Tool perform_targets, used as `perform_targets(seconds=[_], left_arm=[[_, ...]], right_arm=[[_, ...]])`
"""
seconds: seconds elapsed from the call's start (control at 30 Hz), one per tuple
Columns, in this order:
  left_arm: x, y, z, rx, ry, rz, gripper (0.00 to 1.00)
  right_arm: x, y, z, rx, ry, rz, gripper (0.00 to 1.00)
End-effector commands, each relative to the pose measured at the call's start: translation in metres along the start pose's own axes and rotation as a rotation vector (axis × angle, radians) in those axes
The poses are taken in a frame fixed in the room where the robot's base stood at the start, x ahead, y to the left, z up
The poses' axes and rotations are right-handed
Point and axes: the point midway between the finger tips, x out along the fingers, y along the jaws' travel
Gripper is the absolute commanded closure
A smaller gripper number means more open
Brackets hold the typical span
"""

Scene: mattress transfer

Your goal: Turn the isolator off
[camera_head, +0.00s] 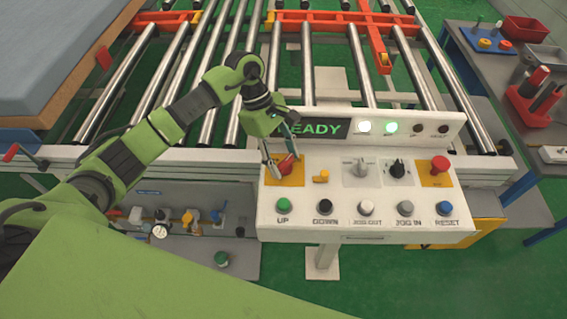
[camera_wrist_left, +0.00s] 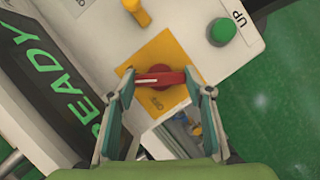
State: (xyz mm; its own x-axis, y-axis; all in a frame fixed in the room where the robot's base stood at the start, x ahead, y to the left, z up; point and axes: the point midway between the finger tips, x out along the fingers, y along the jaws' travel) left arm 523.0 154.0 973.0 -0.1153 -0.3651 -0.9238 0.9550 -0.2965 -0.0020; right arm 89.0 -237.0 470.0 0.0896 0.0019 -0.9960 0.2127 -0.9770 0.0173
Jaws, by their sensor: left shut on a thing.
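The isolator is a red rotary handle (camera_head: 287,164) on a yellow plate (camera_head: 297,177) at the left end of the white control panel. In the left wrist view the red handle (camera_wrist_left: 160,78) lies across the yellow plate (camera_wrist_left: 158,50), with lettering near it that I cannot read fully. My left gripper (camera_head: 281,162) reaches down onto the handle. In the wrist view its fingers (camera_wrist_left: 160,88) stand at the two ends of the handle, shut on it. My right gripper is not in view.
The panel (camera_head: 330,222) also has a yellow switch (camera_head: 321,176), a row of buttons including a green UP button (camera_head: 284,204), and a red emergency button (camera_head: 439,165). A display reading READY (camera_head: 315,128) stands behind. A roller conveyor (camera_head: 318,75) lies beyond.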

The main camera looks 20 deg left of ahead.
Motion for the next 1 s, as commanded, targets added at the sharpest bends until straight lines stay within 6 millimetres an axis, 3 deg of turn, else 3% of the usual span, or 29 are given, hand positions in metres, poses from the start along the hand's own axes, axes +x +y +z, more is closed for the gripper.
perform_targets(seconds=[0.03,0.1,1.0], left_arm=[[0.005,0.000,-0.004,-0.034,0.005,0.020,0.74],[0.005,-0.001,-0.004,-0.091,0.004,0.043,0.74],[0.004,-0.004,0.001,-0.877,0.000,0.372,0.74]], right_arm=[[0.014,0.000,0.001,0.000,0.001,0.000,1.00],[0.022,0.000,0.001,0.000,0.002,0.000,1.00],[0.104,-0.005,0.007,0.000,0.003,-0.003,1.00]])
